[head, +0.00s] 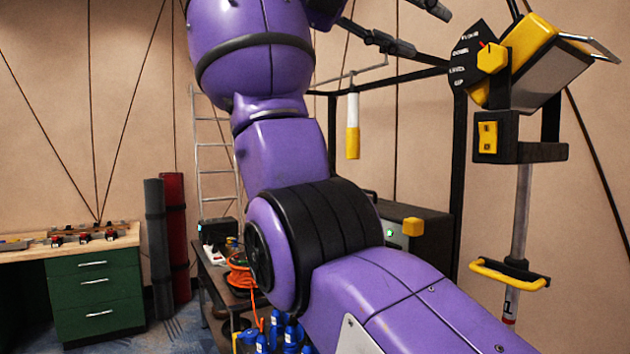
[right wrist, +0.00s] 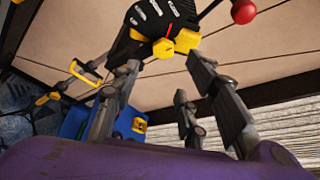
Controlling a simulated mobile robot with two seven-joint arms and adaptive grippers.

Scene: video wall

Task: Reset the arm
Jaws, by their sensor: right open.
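A dial unit with a black fan-shaped plate and a yellow knob (head: 492,58) is at the upper right of the head view. The plate has white labels, and a red mark shows beside the knob, toward the upper labels. In the right wrist view the yellow knob (right wrist: 187,40) is just beyond my fingertips. My right gripper (head: 425,31) is at the top of the head view, left of the dial and apart from it. In the right wrist view its fingers (right wrist: 163,66) are spread with nothing between them. My purple arm hides the middle of the head view. My left gripper is out of view.
Below the dial are a black box with a yellow switch (head: 487,137) and a pole with a yellow handle (head: 510,274). A white-and-yellow cylinder (head: 352,126) hangs from a black frame. A green-drawered bench (head: 95,290) and rolled mats (head: 158,245) stand left.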

